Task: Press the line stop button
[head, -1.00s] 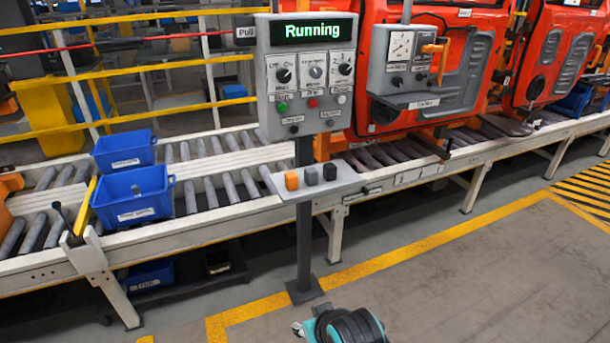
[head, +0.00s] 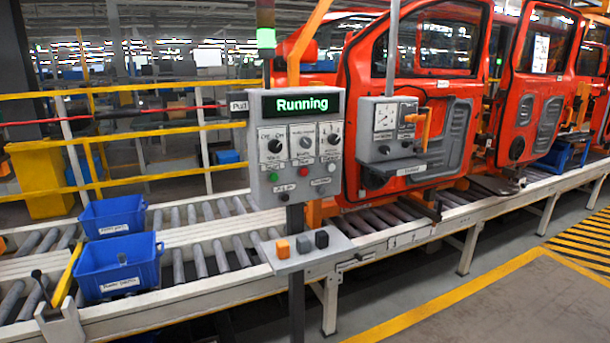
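The control panel (head: 298,146) stands on a dark post in the middle of the head view. Its screen (head: 300,106) reads "Running" in green. A stack light (head: 266,38) above the panel glows green. A shelf (head: 311,257) on the post carries an orange block and two dark blocks. Neither of my grippers is in view.
A roller conveyor (head: 400,236) runs behind the post, with two blue bins (head: 119,267) at left and red car doors (head: 418,100) at right. Grey floor (head: 470,300) is open at front right.

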